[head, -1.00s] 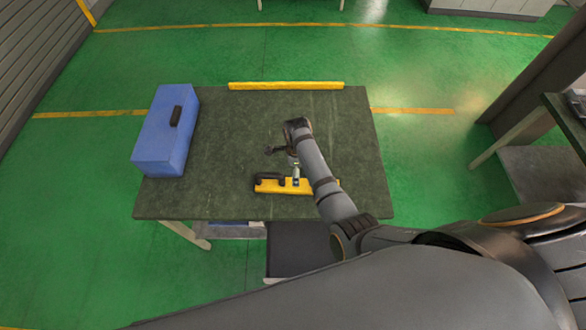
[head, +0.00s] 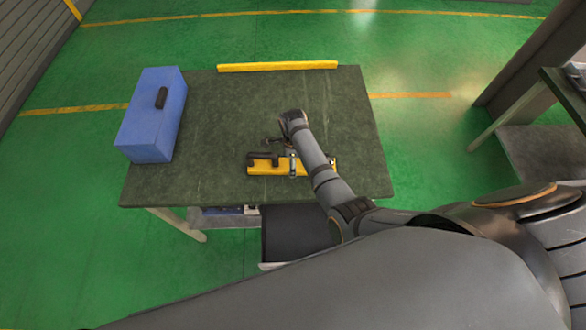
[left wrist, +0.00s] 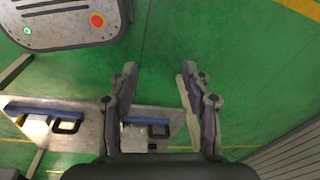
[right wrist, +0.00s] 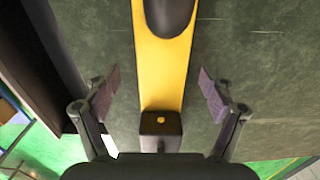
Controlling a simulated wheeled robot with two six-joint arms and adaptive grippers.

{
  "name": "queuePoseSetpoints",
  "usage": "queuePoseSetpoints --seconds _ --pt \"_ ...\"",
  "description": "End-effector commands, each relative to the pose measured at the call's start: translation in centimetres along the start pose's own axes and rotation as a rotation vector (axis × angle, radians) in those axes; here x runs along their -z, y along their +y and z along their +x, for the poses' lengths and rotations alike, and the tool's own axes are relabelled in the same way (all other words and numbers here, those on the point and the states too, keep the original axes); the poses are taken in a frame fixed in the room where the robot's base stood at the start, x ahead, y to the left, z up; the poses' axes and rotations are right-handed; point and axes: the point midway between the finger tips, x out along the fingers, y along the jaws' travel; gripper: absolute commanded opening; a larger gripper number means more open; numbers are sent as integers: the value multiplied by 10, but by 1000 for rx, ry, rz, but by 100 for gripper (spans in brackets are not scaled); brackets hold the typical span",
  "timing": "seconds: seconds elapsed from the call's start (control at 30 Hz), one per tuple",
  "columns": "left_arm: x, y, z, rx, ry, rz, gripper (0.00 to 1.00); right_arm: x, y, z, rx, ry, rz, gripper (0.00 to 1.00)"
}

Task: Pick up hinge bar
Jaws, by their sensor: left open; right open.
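A yellow bar (head: 257,170) with a dark handle lies near the front edge of the dark green table; I take it as the hinge bar. My right gripper (head: 292,165) is over it, and my arm hides its right part. In the right wrist view, the yellow bar (right wrist: 161,75) runs between the open fingers of my right gripper (right wrist: 158,80), with a dark block (right wrist: 160,128) on it. The fingers stand on either side, apart from the bar. My left gripper (left wrist: 158,72) is open and empty above the floor, outside the head view.
A second, plain yellow bar (head: 278,66) lies along the back edge of the table (head: 215,120). A blue box (head: 152,115) with a dark handle stands at the table's left. A dark open drawer (head: 295,232) juts out below the front edge. The table's right side is mostly clear.

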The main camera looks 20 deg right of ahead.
Motion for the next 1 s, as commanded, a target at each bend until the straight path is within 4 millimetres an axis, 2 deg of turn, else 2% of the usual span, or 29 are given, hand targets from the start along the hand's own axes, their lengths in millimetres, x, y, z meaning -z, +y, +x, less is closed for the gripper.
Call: queuePoseSetpoints --seconds 0.03,0.17,0.37,0.4,0.6,1.0 --pt "-14 2 20 0 -16 1 49 1 -1 19 1 0 0 83" --pt "-32 3 29 -1 -42 2 49 0 -1 27 2 -1 0 83" --pt "-24 3 26 -1 -32 1 49 1 0 23 1 -1 0 83" --pt "-21 2 26 -1 -27 1 49 1 0 23 1 0 0 80" --pt "-11 2 26 0 -10 1 49 1 0 23 1 0 0 53" --pt "-15 2 26 -1 -17 1 49 1 0 24 0 -1 0 0"
